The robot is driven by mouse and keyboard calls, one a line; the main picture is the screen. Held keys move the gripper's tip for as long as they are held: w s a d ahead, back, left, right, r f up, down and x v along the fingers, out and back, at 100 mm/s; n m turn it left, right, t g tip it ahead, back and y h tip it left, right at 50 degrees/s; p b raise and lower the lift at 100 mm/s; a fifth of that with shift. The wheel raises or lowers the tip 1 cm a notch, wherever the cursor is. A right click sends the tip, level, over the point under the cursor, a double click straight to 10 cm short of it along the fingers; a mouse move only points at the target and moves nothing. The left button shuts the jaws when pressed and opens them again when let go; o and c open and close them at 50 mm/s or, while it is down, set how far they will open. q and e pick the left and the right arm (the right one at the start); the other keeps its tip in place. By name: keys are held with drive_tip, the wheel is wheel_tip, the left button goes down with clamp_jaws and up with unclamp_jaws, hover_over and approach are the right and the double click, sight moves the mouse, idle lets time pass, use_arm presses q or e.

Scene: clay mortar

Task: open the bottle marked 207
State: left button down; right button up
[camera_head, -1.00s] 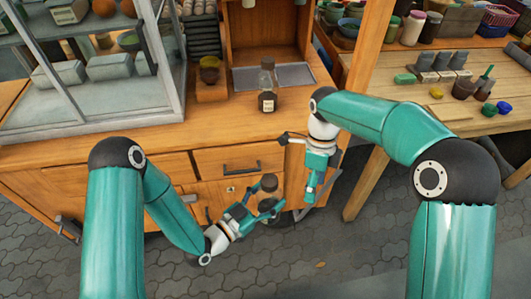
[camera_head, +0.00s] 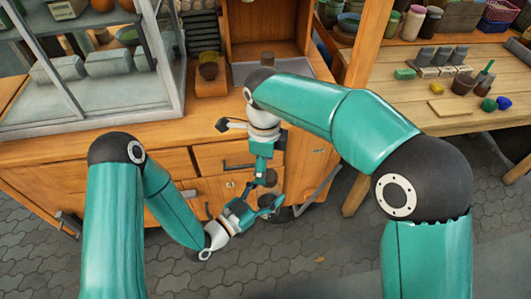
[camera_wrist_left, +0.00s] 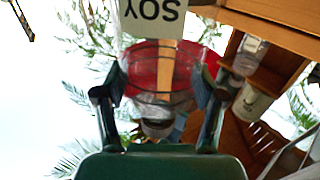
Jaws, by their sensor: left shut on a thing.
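My left gripper (camera_head: 264,206) is low in front of the wooden cabinet and shut on a small dark bottle (camera_head: 270,178), partly covered by the grippers. In the left wrist view, a clear, rounded glass shape (camera_wrist_left: 162,88) shows between the two fingers, with red showing in or through it. My right gripper (camera_head: 266,174) reaches down from above to the top of the held bottle; its fingers are too small and covered to judge. No number 207 is readable.
The cabinet top (camera_head: 130,142) carries a glass case (camera_head: 95,75) at left and a dark pot (camera_head: 208,68) on a wooden stand. An upside-down white SOY label (camera_wrist_left: 152,16) shows in the wrist view. A side table (camera_head: 415,90) with jars stands at right. Paving lies below.

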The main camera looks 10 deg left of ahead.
sight(269, 195)
drive_tip(key=shift+f, duration=1.25)
